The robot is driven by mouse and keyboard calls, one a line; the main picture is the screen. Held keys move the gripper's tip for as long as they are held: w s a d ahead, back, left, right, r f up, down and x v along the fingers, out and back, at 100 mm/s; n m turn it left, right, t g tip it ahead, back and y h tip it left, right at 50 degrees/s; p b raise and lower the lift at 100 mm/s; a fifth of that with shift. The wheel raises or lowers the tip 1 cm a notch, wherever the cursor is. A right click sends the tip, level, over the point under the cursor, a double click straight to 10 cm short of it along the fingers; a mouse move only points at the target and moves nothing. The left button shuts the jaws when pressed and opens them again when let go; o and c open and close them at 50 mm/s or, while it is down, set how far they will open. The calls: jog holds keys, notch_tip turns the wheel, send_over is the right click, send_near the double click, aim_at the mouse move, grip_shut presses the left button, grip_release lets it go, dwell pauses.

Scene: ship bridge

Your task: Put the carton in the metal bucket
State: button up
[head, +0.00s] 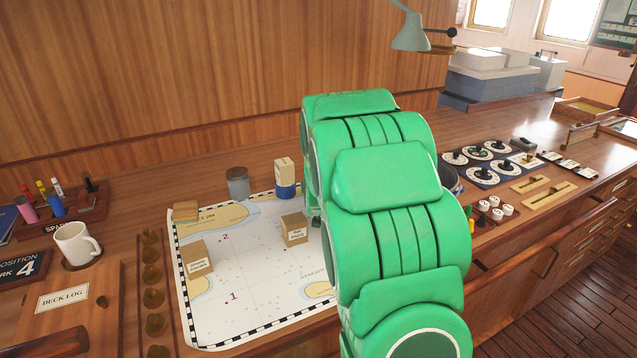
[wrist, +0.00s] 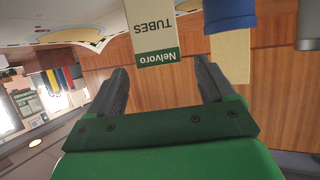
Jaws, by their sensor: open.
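A cream carton with a green band, lettered "Nelvoro TUBES" (wrist: 152,30), shows upside down in the wrist view. My gripper (wrist: 161,65) is open, and the carton's banded end lies just ahead of the gap between its fingers. I cannot tell whether they touch it. In the head view my green arm hides this carton and my gripper. A grey metal container, which looks like the bucket (head: 238,184), stands at the chart's back edge. A grey piece at the right edge of the wrist view (wrist: 308,24) may be the same one.
A cream-and-blue object (head: 284,180) stands right of the grey container; it is close beside the carton in the wrist view (wrist: 230,14). Small brown boxes (head: 294,229) (head: 197,258) sit on the chart (head: 255,285). A mug (head: 76,244) is at left; dials (head: 483,152) are at right.

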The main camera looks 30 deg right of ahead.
aim_at(305, 220)
jog(key=s+a+g, duration=0.1)
jog(key=s+a, duration=0.2)
jog(key=s, duration=0.1)
jog(key=s+a+r+g+y, duration=0.1)
jog(key=s+a, duration=0.2)
jog(key=s, duration=0.1)
jog(key=s+a+r+n+g+y, duration=0.1)
jog(key=s+a, duration=0.3)
jog(key=shift+r, duration=0.2)
jog(key=s+a+r+n+g+y, duration=0.1)
jog(key=s+a+g, duration=0.2)
jog(key=s, duration=1)
jog(key=s+a+r+n+g+y, duration=0.1)
jog(key=s+a+g, duration=0.3)
jog(key=s, duration=0.9)
jog(key=s+a+r+n+g+y, duration=0.1)
jog(key=s+a+g, duration=0.3)
jog(key=s, duration=0.9)
jog(key=a+r, duration=0.1)
jog(key=a, duration=0.2)
jog(key=shift+s+a+r+n, duration=0.15)
jog(key=shift+s+a+n, duration=0.05)
jog(key=shift+s+n, duration=0.15)
